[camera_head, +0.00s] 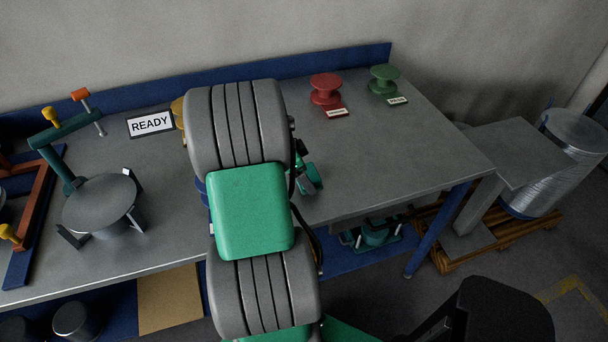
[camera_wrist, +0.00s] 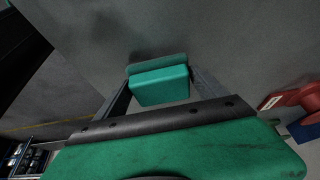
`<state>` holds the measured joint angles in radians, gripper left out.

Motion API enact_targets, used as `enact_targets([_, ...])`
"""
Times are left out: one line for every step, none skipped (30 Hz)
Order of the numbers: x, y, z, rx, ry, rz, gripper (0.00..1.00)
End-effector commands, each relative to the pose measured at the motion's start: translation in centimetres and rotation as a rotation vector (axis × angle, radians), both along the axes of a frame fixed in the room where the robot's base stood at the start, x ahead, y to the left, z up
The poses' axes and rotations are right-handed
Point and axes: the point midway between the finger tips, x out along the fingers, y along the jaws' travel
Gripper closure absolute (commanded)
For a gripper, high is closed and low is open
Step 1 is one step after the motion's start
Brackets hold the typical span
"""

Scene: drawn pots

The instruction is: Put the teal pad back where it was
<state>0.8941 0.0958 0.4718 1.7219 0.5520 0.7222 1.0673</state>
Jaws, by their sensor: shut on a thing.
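The teal pad (camera_wrist: 161,88) shows in the wrist view as a small teal block with a thin, darker teal strip along its far side. My gripper (camera_wrist: 159,80) has one grey finger on each side of it and is shut on it. The pad is in front of a plain grey surface, and I cannot tell how far off that surface is.
The grey bench (camera_head: 400,140) has a red spool (camera_head: 325,89) and a green spool (camera_head: 384,79), both with labels, at the back. A READY sign (camera_head: 150,124) and a teal clamp stand (camera_head: 66,165) with a round plate (camera_head: 101,203) are on the left. The bench's right part is clear.

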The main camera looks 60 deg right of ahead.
Motion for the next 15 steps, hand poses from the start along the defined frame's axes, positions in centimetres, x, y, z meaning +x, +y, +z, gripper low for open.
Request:
enact_targets([-0.04,0.03,-0.64,0.001,0.001,0.000,0.57])
enact_targets([-0.01,0.03,-0.89,0.001,-0.001,0.000,0.57])
enact_targets([0.04,0.00,-1.02,-0.001,-0.002,0.000,0.57])
enact_targets([0.05,-0.01,-1.02,-0.002,-0.002,0.000,0.57])
enact_targets([0.06,-0.02,-1.01,-0.002,-0.002,0.000,0.57])
enact_targets([0.05,-0.01,-1.01,-0.002,-0.002,0.000,0.57])
enact_targets([0.05,0.00,-1.01,-0.002,-0.002,0.000,0.57])
enact_targets([0.04,0.00,-1.01,-0.002,-0.002,0.000,0.57])
enact_targets([0.04,0.01,-1.11,-0.002,-0.002,0.000,0.57])
enact_targets([0.04,0.01,-1.26,-0.002,-0.002,0.000,0.57])
enact_targets([0.04,0.02,-1.39,-0.002,-0.002,0.000,0.57])
enact_targets([0.04,0.01,-1.51,-0.002,-0.002,0.000,0.57])
enact_targets([0.03,0.03,-1.34,-0.002,-0.002,0.000,0.16])
enact_targets([0.03,0.02,-1.30,-0.002,-0.002,0.000,0.14])
enact_targets([0.03,0.03,-1.29,-0.002,-0.002,0.000,0.11])
